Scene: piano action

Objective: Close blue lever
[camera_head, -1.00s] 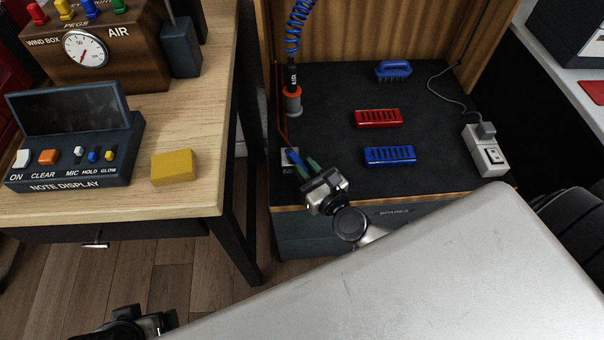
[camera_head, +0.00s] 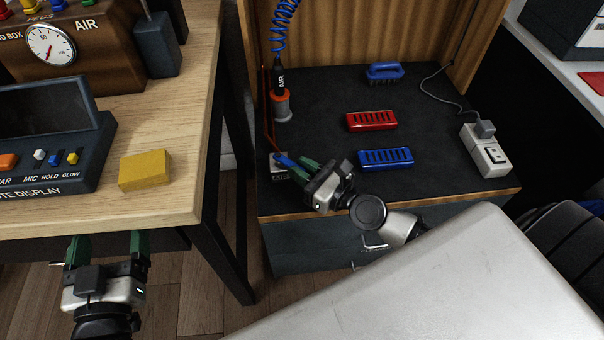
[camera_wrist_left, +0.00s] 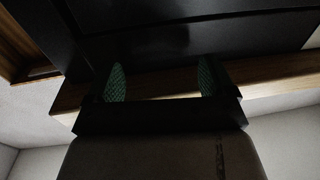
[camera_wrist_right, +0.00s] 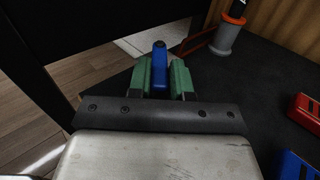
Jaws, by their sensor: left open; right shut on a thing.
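The small blue lever (camera_head: 286,160) sits on a pale valve block marked AIR at the left front of the dark bench top. My right gripper (camera_head: 303,164) reaches it from the right. Its green fingers are shut on the lever, which stands between them in the right wrist view (camera_wrist_right: 159,67). Much of the valve is hidden there by lever and fingers. My left gripper (camera_head: 107,246) is open and empty, below the front edge of the wooden table. Its green fingers stand wide apart in the left wrist view (camera_wrist_left: 161,84).
A red harmonica-like block (camera_head: 371,121), a blue one (camera_head: 386,158) and a blue brush (camera_head: 385,72) lie on the bench. An air hose tool (camera_head: 281,105) stands in its holder behind the valve. A power strip (camera_head: 484,152) is at the right. A yellow block (camera_head: 145,171) lies on the table.

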